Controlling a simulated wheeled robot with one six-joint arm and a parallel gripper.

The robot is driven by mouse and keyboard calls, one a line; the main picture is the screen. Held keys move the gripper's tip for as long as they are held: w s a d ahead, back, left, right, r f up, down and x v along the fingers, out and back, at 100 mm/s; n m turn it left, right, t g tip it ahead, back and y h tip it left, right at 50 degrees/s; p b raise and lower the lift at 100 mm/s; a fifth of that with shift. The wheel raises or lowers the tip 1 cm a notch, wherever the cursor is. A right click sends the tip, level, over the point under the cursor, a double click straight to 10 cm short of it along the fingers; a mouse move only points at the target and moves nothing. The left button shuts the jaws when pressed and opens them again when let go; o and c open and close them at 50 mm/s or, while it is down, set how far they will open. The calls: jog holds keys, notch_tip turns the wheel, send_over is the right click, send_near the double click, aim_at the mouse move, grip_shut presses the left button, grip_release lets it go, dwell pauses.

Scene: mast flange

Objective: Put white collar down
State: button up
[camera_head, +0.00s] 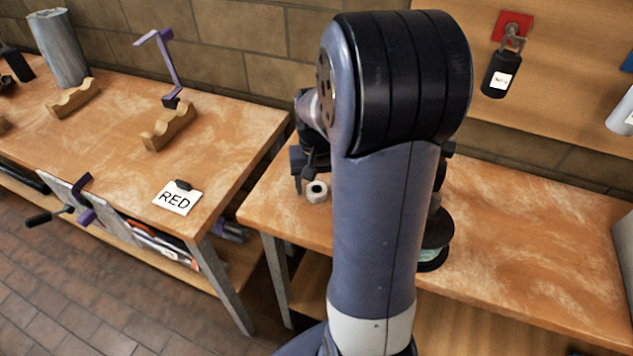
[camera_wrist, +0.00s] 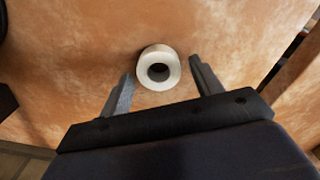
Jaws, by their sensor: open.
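The white collar (camera_head: 316,191) is a short white ring with a dark hole. It rests on the right-hand wooden bench (camera_head: 520,260), near that bench's left end. In the wrist view the white collar (camera_wrist: 158,68) sits just beyond and between the tips of my gripper (camera_wrist: 160,82). The two fingers are apart, one on each side, with a visible gap to the collar. In the head view my arm hides most of my gripper; a part of it shows just above and beside the collar.
A dark spool (camera_head: 436,240) stands on the same bench, partly behind my arm. A gap separates this bench from the left bench (camera_head: 230,130), which holds a RED card (camera_head: 177,198) and wooden cradles (camera_head: 168,126). A black tagged item (camera_head: 500,75) hangs on the back board.

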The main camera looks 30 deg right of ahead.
jog(key=shift+r, duration=0.15)
notch_tip(320, 180, up, 12)
jog(key=p, duration=0.1)
dwell(0.3)
